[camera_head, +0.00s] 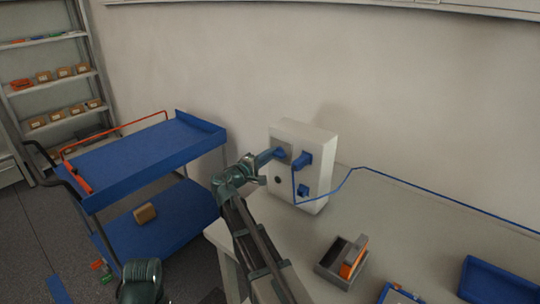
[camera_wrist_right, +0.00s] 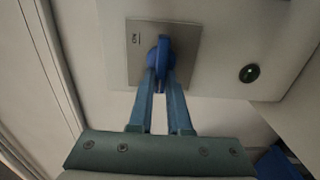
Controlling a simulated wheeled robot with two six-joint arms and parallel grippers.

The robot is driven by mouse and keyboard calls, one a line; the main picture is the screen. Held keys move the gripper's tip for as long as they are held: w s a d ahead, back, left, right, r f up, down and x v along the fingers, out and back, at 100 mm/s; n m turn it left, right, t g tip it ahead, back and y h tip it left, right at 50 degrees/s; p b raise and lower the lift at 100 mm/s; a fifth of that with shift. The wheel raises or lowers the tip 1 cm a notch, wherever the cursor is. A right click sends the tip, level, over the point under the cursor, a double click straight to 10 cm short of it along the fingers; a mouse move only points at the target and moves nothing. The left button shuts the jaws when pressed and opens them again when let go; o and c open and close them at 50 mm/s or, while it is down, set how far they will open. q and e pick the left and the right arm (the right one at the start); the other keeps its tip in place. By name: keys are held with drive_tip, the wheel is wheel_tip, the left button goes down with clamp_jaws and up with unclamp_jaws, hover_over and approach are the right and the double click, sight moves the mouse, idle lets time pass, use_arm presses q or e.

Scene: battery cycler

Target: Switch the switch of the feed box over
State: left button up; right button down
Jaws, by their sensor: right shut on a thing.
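The feed box (camera_head: 318,148) is a white box standing on the grey table against the wall. Its switch (camera_wrist_right: 161,52) is a blue knob on a grey plate (camera_wrist_right: 190,40) with a small dark marking that looks like "ON". My right gripper (camera_head: 273,154) reaches the box's front face from the left in the head view. In the right wrist view its two blue fingers (camera_wrist_right: 161,78) are closed on the knob, one on each side. The fingers hide most of the switch in the head view.
A small green light (camera_wrist_right: 249,73) shows nearby. A grey tray (camera_head: 333,271) and a blue tray (camera_head: 500,281) are on the table. A blue cart (camera_head: 140,160) stands left.

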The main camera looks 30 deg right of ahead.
idle(0.5)
drive_tip(key=c, duration=0.9)
unclamp_jaws()
drive_tip(key=shift+o, duration=0.2)
drive_tip(key=v, duration=1.4)
drive_tip(key=shift+d+f, duration=0.1)
